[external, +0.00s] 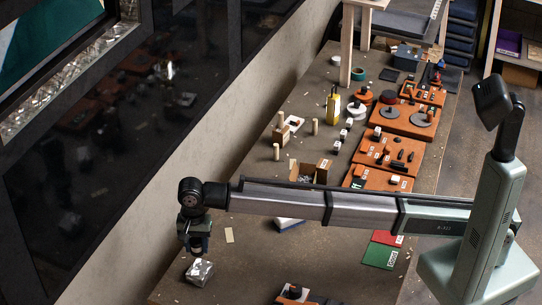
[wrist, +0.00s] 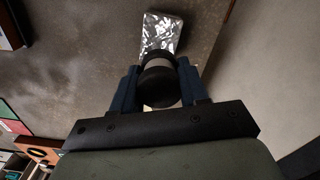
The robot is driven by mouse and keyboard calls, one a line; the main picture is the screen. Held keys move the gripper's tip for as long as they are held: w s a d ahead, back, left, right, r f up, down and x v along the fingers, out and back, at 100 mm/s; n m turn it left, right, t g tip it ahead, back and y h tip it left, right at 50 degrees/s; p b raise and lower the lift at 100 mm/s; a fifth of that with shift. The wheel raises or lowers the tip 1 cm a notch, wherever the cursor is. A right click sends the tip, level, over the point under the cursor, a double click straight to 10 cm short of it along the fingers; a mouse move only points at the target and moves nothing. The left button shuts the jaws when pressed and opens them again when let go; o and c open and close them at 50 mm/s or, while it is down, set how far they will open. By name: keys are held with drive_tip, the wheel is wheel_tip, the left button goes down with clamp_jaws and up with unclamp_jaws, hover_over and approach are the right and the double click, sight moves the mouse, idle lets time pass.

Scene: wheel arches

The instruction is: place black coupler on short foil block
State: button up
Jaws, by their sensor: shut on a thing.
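My gripper (wrist: 158,92) is shut on the black coupler (wrist: 159,86), a dark round piece with a pale band at its far end in the wrist view. The short foil block (wrist: 163,30) is a silver, crinkled block on the bench, just beyond the coupler in the wrist view. In the external view my gripper (external: 195,248) hangs pointing down, just above the short foil block (external: 200,271). The coupler is hard to make out there. I cannot tell whether it touches the block.
The bench (external: 250,270) is clear around the block. A white and blue piece (external: 288,225) lies to its right, and an orange board (external: 300,297) is at the front. Red and green cards (external: 380,255) lie near the right edge. Orange trays with parts fill the far right.

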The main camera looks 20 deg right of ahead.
sight(196, 240)
drive_tip(key=shift+f, duration=3.4)
drive_tip(key=shift+f, duration=0.15)
drive_tip(key=o, duration=1)
drive_tip(key=shift+o, duration=0.2)
wheel_tip(196, 240, up, 12)
drive_tip(key=shift+r, duration=0.2)
